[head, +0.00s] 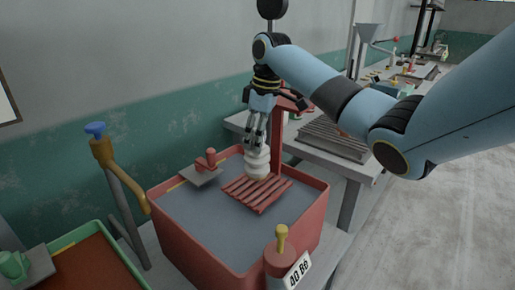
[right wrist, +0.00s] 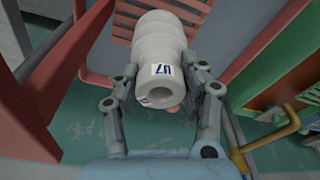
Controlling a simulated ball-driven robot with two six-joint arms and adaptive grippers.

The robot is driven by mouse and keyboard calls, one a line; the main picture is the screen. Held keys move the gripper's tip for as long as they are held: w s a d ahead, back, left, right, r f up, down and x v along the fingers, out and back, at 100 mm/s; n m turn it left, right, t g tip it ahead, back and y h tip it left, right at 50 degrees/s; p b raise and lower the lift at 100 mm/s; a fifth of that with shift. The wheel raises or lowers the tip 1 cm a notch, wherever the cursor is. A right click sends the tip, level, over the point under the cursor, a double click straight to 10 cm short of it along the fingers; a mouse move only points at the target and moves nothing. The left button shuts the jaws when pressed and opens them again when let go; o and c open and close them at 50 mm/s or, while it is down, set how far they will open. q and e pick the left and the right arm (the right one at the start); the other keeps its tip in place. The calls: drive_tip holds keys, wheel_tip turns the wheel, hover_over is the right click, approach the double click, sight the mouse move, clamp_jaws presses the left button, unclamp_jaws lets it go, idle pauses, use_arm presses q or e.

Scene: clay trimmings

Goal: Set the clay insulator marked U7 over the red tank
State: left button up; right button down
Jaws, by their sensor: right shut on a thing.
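The white ribbed clay insulator (head: 257,165) hangs from my right gripper (head: 256,140) in the head view. In the right wrist view the insulator (right wrist: 162,50) has a label reading U7 and a round hole in its near end. The fingers of my right gripper (right wrist: 163,88) close on it from both sides. The red tank (head: 205,245) is full of grey liquid, and the insulator appears within its outline, near the back of a red slatted rack (head: 256,193). I cannot tell whether it touches the rack. My left gripper is not in view.
A small grey plate with a red handle (head: 207,164) lies at the tank's back left. A pipe with a blue knob (head: 96,129) stands left of it, and a green-rimmed tray (head: 84,237) lies front left. A grey bench (head: 352,165) stands behind right.

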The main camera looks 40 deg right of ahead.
wheel_tip(320, 180, down, 3)
drive_tip(key=shift+f, duration=0.1)
drive_tip(key=shift+f, duration=0.1)
drive_tip(key=c, duration=0.7)
unclamp_jaws()
drive_tip(key=shift+s, duration=0.1)
drive_tip(key=r, duration=0.4)
drive_tip(key=s+r, duration=0.1)
drive_tip(key=r, duration=0.3)
drive_tip(key=d+r+b, duration=0.1)
drive_tip(key=r, duration=0.3)
drive_tip(key=shift+s, duration=0.25)
drive_tip(key=shift+a, duration=0.1)
